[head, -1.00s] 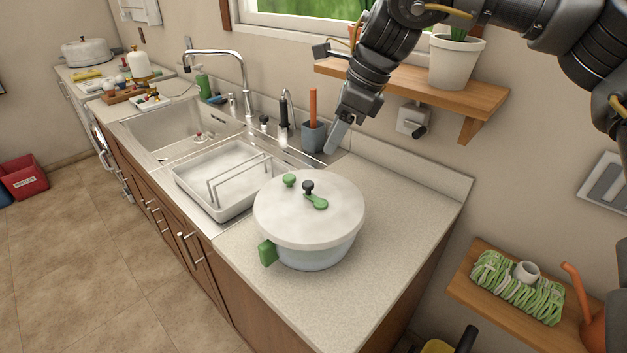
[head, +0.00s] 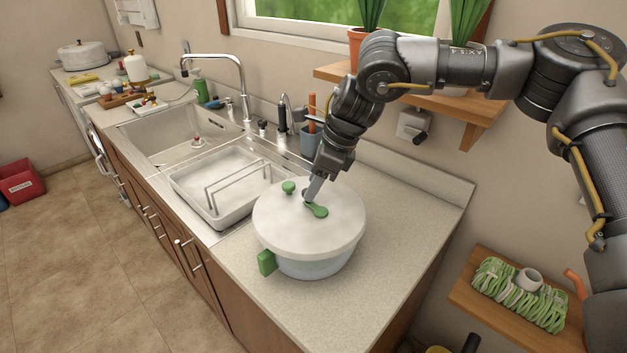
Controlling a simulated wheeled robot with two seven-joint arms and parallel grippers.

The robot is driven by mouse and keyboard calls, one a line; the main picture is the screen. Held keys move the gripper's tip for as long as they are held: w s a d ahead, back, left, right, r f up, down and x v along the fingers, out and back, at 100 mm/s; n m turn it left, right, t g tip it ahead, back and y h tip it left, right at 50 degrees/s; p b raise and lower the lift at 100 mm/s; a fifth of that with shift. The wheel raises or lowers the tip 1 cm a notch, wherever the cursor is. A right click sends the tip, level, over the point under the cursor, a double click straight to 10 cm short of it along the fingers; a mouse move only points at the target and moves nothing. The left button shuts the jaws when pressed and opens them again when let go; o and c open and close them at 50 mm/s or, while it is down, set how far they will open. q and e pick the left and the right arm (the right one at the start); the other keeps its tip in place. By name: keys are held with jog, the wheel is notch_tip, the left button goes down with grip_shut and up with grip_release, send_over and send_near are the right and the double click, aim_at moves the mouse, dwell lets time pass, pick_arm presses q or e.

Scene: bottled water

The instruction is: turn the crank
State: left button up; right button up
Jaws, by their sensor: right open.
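A round white-lidded pot (head: 290,225) with a pale lower body and a green side handle (head: 267,262) stands on the counter. On its lid are a green knob (head: 289,187) and a short green crank arm (head: 319,211). My right gripper (head: 310,195) comes down from above right, with its fingertips at the crank's upper left end. They hide the crank's dark knob. The gripper is open; whether it touches the knob I cannot tell. My left gripper is out of view.
A white dish tub with a wire rack (head: 215,212) sits left of the pot by the sink. A wooden shelf with plants (head: 485,105) and a grey wall box with a dark handle (head: 413,126) are behind my arm. The counter (head: 405,200) right of the pot is clear.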

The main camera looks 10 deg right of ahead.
jog(key=shift+w+a+f, duration=0.1)
jog(key=shift+a+f, duration=0.05)
jog(key=shift+f, duration=0.35)
jog(key=c, duration=1)
jog(key=shift+m, duration=0.3)
